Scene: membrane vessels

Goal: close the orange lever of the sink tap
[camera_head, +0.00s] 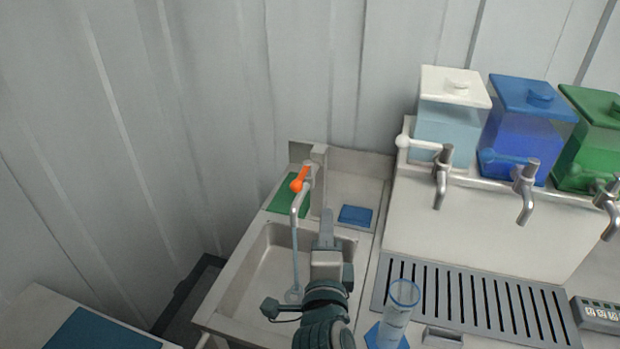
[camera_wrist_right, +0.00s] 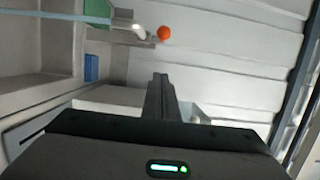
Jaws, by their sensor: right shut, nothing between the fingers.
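The orange lever (camera_head: 299,179) sits on top of the grey sink tap (camera_head: 297,205), tilted, its ball end toward the front left. A stream of water (camera_head: 295,255) runs from the spout into the sink basin (camera_head: 265,265). My right gripper (camera_head: 326,222) is over the right part of the sink, shut and empty, in front of the tap and apart from the lever. In the right wrist view the shut fingers (camera_wrist_right: 160,82) point toward the wall, and the lever's orange ball (camera_wrist_right: 164,33) shows above them. My left gripper is not in view.
A green pad (camera_head: 284,197) and a blue pad (camera_head: 355,215) lie on the sink top. A clear glass (camera_head: 402,300) stands right of my right arm, by a slotted drain tray (camera_head: 470,300). Vessels with taps, the nearest white-lidded (camera_head: 450,115), stand at the right.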

